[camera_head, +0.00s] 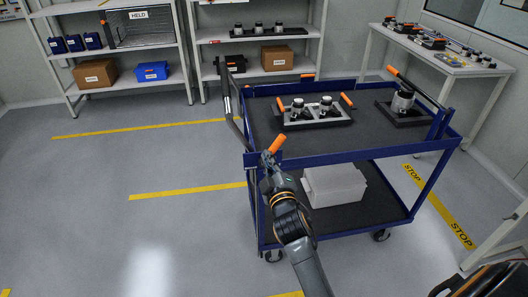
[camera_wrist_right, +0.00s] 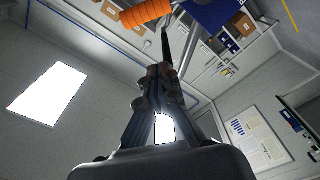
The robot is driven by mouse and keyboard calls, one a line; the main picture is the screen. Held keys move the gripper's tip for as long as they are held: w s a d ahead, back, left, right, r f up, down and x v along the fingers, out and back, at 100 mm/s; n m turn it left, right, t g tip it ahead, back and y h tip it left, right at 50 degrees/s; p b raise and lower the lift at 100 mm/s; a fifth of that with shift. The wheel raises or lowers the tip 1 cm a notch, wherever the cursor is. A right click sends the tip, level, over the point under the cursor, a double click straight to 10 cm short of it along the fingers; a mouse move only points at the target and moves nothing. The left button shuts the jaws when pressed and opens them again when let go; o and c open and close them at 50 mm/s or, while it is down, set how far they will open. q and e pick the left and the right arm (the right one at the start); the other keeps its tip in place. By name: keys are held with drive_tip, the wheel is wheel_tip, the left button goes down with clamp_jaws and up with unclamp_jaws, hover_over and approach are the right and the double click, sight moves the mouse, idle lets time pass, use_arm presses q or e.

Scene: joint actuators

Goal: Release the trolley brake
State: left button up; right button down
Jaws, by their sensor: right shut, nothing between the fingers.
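The blue trolley (camera_head: 350,152) stands at the centre right, with a dark top deck and a lower shelf. An orange grip (camera_head: 277,144) shows at its near left corner, probably the brake lever's handle. An orange ribbed grip (camera_wrist_right: 147,12) also crosses the top of the right wrist view. My right gripper (camera_head: 266,160) is just below the grip at that corner; its fingers (camera_wrist_right: 165,72) are shut and empty. I cannot tell whether they touch the grip. The lever's lower part is hidden behind my gripper. My left gripper is not in view.
A tray with two actuators (camera_head: 316,111) and a single actuator (camera_head: 402,102) sit on the top deck. A light grey box (camera_head: 335,185) is on the lower shelf. Shelving (camera_head: 120,50) stands behind; a workbench (camera_head: 440,58) stands at right. The floor left of the trolley is clear.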

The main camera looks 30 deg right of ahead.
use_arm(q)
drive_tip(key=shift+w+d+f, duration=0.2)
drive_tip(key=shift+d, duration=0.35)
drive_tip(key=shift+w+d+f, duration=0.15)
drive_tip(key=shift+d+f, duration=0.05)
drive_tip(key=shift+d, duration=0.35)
use_arm(e)
drive_tip(key=v, duration=0.4)
drive_tip(key=shift+s+a, duration=0.15)
drive_tip(key=shift+s, duration=0.25)
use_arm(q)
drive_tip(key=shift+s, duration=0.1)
